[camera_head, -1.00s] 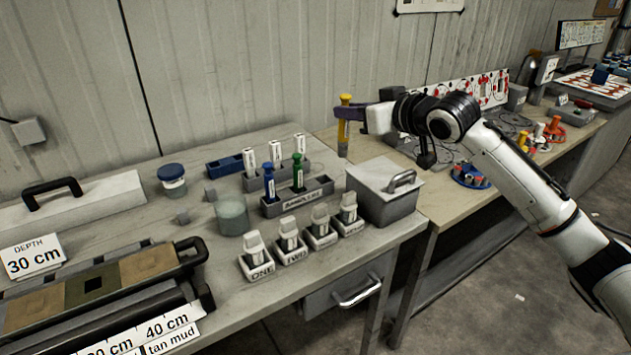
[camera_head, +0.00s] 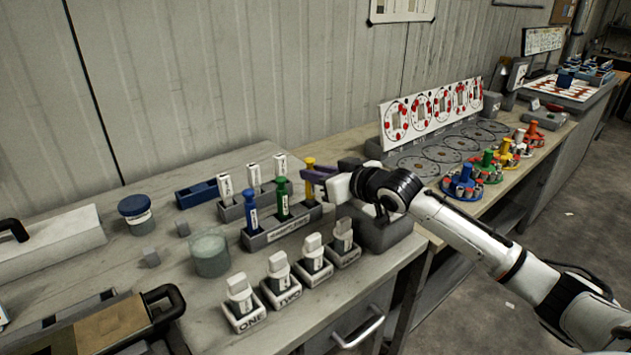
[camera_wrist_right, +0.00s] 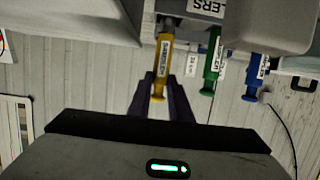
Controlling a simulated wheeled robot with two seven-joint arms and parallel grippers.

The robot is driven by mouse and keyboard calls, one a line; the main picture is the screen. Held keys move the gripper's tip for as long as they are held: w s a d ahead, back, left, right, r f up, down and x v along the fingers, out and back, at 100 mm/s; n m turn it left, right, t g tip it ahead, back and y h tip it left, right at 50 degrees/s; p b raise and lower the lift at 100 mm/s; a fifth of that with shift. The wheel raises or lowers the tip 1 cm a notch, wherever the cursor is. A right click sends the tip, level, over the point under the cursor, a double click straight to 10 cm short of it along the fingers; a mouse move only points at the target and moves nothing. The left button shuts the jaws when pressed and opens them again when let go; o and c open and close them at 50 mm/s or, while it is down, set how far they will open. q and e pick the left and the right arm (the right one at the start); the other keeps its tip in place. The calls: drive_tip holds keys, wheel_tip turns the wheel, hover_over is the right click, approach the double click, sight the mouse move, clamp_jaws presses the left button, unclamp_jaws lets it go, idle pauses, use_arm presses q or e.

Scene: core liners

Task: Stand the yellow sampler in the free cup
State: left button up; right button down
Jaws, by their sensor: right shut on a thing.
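The yellow sampler (camera_head: 310,163) is upright in my right gripper (camera_head: 318,174), at the right end of the grey sampler rack (camera_head: 285,229). The wrist view shows the yellow sampler (camera_wrist_right: 163,62) between the two dark fingers of my right gripper (camera_wrist_right: 162,92). Its lower end is at the rack's free cup; I cannot tell whether it rests inside. The blue sampler (camera_head: 250,208) and green sampler (camera_head: 283,200) stand in the rack's other cups; both also show in the wrist view, blue (camera_wrist_right: 254,75) and green (camera_wrist_right: 210,70). My left gripper is out of view.
Several small labelled holders with white-capped pieces, such as holder ONE (camera_head: 243,318), stand in front. A grey box (camera_head: 378,232) is close on the right, under my arm. A glass jar (camera_head: 209,255) and blue-lidded jar (camera_head: 137,214) stand left. White-labelled tubes (camera_head: 281,167) stand behind the rack.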

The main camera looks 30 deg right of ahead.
drive_tip(key=shift+f, duration=1)
drive_tip(key=c, duration=1.6)
unclamp_jaws()
drive_tip(key=shift+r, duration=0.1)
drive_tip(key=v, duration=1.2)
